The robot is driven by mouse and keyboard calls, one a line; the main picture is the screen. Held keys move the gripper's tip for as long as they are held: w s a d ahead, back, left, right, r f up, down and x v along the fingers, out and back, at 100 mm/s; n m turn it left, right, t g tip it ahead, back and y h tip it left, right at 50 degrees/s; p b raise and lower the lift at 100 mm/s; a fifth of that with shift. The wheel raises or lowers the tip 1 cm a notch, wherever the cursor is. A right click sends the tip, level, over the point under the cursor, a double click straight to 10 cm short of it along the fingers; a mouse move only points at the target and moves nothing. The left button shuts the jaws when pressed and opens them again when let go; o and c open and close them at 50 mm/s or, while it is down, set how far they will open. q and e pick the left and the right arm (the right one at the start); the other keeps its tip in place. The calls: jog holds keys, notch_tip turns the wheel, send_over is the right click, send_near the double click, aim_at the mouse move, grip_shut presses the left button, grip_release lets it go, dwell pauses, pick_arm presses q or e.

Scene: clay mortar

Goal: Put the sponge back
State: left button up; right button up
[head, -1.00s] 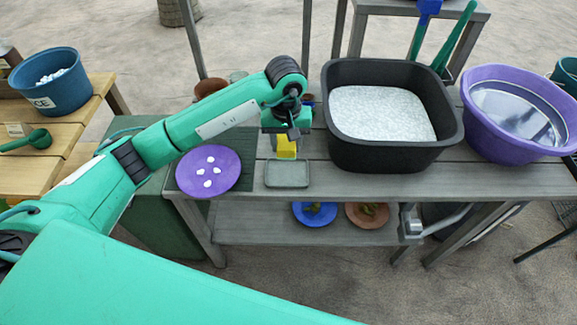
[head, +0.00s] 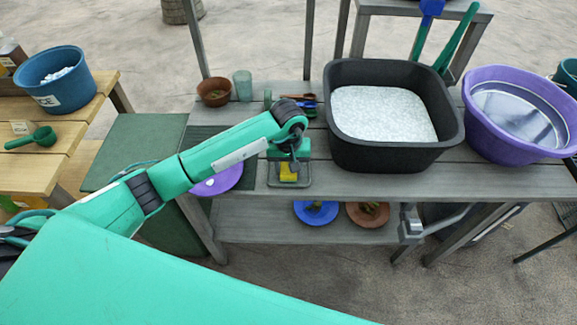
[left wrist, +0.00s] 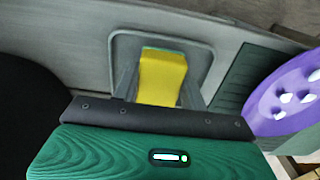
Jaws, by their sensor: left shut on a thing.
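The yellow sponge (head: 288,173) is between the fingers of my left gripper (head: 288,172), which is shut on it. In the left wrist view the sponge (left wrist: 162,78) shows yellow with a thin green edge at its far end. It is over the small grey tray (head: 302,182), whose rim shows around it in the left wrist view (left wrist: 119,60). I cannot tell whether the sponge touches the tray. My right gripper is not in view.
A purple plate (head: 222,181) with white pieces lies left of the tray, partly behind my arm. A black tub (head: 345,150) of white material stands to the right, beside a purple basin (head: 500,145). A brown bowl (head: 213,91) and a green cup (head: 243,84) stand behind.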

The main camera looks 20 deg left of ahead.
pick_arm(q)
jog(key=shift+f, duration=0.15)
jog(key=o, duration=1)
jog(key=shift+c, duration=0.2)
jog(key=shift+r, duration=0.25)
jog(key=shift+w+r, duration=0.1)
jog(key=shift+r, duration=0.55)
notch_tip(320, 180, up, 11)
jog(key=b, duration=0.1)
jog(key=shift+f, duration=0.2)
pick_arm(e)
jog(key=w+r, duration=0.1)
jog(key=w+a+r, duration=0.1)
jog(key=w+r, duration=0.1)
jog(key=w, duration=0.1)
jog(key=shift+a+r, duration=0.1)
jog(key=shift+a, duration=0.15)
